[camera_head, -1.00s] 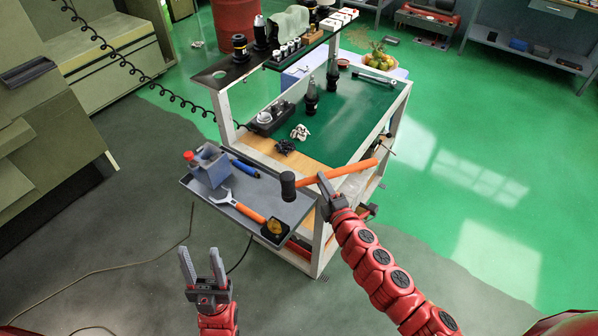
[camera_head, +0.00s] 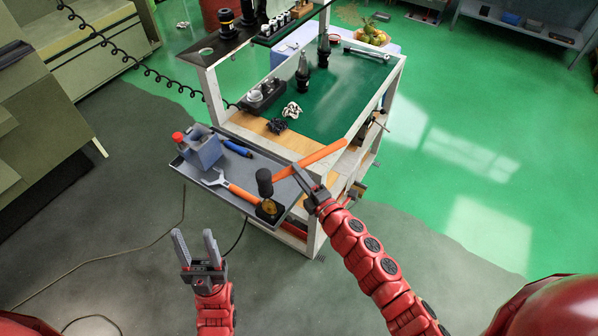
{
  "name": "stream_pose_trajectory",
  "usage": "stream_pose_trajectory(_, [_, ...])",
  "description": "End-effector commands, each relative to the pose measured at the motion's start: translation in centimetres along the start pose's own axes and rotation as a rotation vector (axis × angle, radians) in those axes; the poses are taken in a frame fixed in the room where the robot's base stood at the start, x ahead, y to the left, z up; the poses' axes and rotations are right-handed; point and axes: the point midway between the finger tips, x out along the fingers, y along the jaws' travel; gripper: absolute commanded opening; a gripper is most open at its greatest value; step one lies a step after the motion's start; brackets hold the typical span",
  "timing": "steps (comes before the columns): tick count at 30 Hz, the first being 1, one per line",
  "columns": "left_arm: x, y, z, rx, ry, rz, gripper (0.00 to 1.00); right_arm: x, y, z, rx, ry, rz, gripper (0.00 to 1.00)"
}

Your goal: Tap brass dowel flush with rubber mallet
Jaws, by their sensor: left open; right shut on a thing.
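The rubber mallet has a black head (camera_head: 265,182) and an orange handle (camera_head: 314,158). My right gripper (camera_head: 298,175) is shut on the handle. A separate dowel outline is too small to make out. My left gripper (camera_head: 196,246) is open and empty, over the floor in front of the tray.
An orange-handled wrench (camera_head: 232,188), a blue-handled tool (camera_head: 237,149) and a grey vise-like block (camera_head: 203,150) lie on the tray. Floor to the right is clear.

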Motion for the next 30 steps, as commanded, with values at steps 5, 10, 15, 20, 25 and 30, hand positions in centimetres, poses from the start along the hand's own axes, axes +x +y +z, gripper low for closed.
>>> stream_pose_trajectory(5, [-0.6,0.0,0.1,0.0,0.0,0.0,0.5,0.1,-0.7,-0.1,0.001,0.003,0.004,0.0])
stream_pose_trajectory(10, [-0.5,0.0,0.1,0.0,0.0,0.0,0.5,0.1,-0.6,-0.1,0.001,0.003,0.004,0.0])
stream_pose_trajectory(15, [-0.6,0.0,0.1,0.0,0.0,0.0,0.5,0.0,-0.7,-0.1,0.001,0.003,0.004,0.0])
stream_pose_trajectory(20, [-1.2,0.1,0.2,0.0,0.0,0.0,0.5,-0.3,-1.0,0.2,0.001,0.002,0.003,0.0])
stream_pose_trajectory(25, [-3.8,0.2,0.6,0.0,0.0,0.0,0.5,-0.2,-3.6,0.1,0.002,0.002,0.003,0.0])
stream_pose_trajectory(30, [-7.2,0.4,1.2,0.0,0.0,0.0,0.5,-0.2,-7.0,0.1,0.002,0.002,0.003,0.0])
